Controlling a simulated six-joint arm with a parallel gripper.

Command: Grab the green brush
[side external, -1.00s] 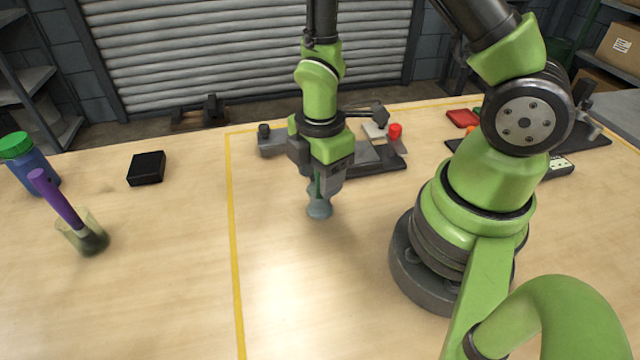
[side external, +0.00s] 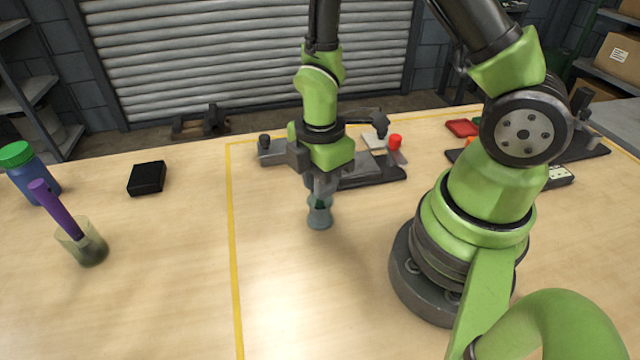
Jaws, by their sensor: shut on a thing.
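A blue-grey translucent cup (side external: 320,217) stands below my gripper, inside the yellow-lined area of the table. A small dark green part of the green brush (side external: 320,202) shows at the cup's mouth. Its upper part is hidden by the jaws. My gripper (side external: 321,190) points down right above the cup and is shut on the green brush. I cannot tell whether the brush's lower end touches the cup's bottom. A purple brush (side external: 59,208) leans in a clear greenish cup (side external: 88,252) at the far left.
A blue bottle with a green lid (side external: 34,175) and a black box (side external: 147,177) stand at the left. A dark fixture with a red knob (side external: 395,141) lies behind my gripper. Red and dark parts lie at the back right. The front middle of the table is clear.

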